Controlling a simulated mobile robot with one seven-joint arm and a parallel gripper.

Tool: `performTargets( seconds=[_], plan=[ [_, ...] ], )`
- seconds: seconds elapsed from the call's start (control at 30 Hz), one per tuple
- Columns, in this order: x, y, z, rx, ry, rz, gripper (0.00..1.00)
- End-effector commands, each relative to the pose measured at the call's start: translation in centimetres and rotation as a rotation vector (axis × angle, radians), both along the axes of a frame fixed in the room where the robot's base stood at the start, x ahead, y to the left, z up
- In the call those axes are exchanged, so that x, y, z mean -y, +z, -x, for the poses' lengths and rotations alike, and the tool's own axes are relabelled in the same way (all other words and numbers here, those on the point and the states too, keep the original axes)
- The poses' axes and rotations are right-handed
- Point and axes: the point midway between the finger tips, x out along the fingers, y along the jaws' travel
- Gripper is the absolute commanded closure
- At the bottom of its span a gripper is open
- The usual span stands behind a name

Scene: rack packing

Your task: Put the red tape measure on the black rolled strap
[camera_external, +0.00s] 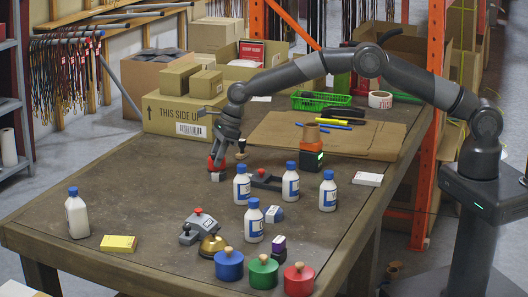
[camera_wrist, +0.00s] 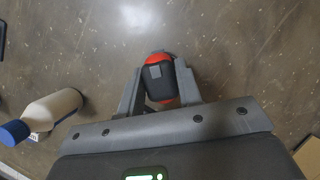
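The red tape measure (camera_wrist: 158,80), with a black face, sits between the two fingers of my gripper (camera_wrist: 160,85) in the wrist view. The fingers appear to press on its sides. In the external view my gripper (camera_external: 217,158) points down at the table's far left part, with the red tape measure (camera_external: 216,164) at its tips. I cannot tell whether it touches the table. A black rolled strap is not clearly recognisable. A low black object with a red knob (camera_external: 265,180) lies to the right of my gripper.
White bottles with blue caps (camera_external: 242,186) stand to the right; one (camera_external: 77,214) stands at the left. An orange-black device (camera_external: 311,155) stands by the cardboard sheet (camera_external: 360,140). Cartons (camera_external: 183,112) stand behind my gripper. Coloured lidded pots (camera_external: 263,272) line the front edge. The left-middle table is clear.

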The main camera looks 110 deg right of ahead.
Motion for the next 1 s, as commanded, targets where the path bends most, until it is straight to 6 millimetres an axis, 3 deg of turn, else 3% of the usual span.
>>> performTargets(
  seconds=[0.2, 0.57, 1.0],
  plan=[
    [0.0, 0.1, 0.0, 0.001, 0.000, 0.000, 0.50],
    [0.1, 0.8, 0.1, 0.001, 0.000, 0.001, 0.49],
    [0.1, 8.2, 3.1, 0.003, -0.001, 0.002, 0.49]
  ],
)
